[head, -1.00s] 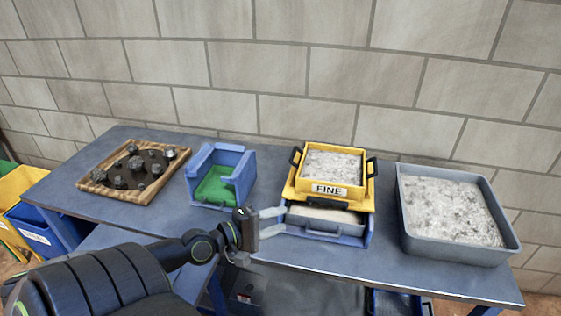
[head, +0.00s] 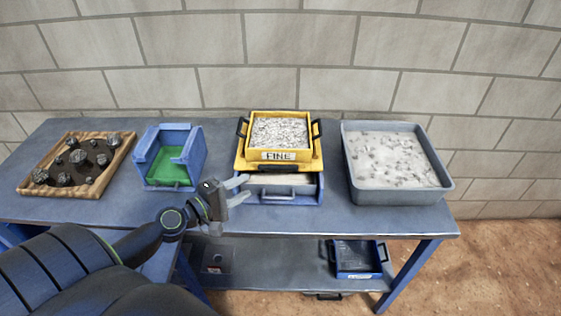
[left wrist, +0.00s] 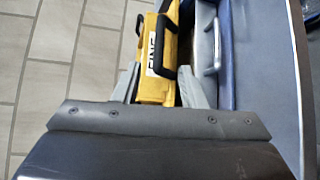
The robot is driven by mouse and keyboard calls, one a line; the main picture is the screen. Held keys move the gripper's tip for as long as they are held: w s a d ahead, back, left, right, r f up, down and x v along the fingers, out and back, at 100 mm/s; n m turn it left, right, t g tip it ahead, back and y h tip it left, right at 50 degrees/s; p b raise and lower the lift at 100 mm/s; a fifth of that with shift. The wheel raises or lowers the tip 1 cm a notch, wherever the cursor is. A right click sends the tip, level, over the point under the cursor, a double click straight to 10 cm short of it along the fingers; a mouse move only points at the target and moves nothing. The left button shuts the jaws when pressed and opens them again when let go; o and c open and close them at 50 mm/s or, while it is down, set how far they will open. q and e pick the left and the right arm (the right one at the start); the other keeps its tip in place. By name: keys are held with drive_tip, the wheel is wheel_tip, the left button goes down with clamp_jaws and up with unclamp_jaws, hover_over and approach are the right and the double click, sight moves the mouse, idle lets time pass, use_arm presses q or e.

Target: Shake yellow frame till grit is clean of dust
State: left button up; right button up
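The yellow frame (head: 250,156), labelled FINE, stands on a blue stand (head: 312,192) at the middle of the bench. It holds pale grey grit (head: 279,132) and has black side handles. A grey drawer-like tray with a handle (head: 284,191) sits in the stand beneath it. My left gripper (head: 243,190) is at the stand's left front, fingers spread and empty. In the left wrist view the yellow frame (left wrist: 157,75) shows beyond and between the open fingers (left wrist: 160,85); I cannot tell any contact. My right gripper is out of view.
A grey tub (head: 448,190) of dusty grit stands right. A blue bin with a green bottom (head: 167,173) and a wooden tray (head: 28,188) of dark rocks stand left. A blue tray (head: 357,260) is on the lower shelf. The bench front (head: 400,218) is clear.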

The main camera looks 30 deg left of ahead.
sight(277, 169)
use_arm(q)
drive_tip(key=p+x, duration=0.3)
drive_tip(key=x, duration=1)
drive_tip(key=shift+w, duration=0.15)
drive_tip(key=shift+w+d+f, duration=0.15)
drive_tip(key=shift+w+d, duration=0.05)
drive_tip(key=shift+w, duration=0.35)
drive_tip(key=shift+c, duration=0.4)
clamp_jaws()
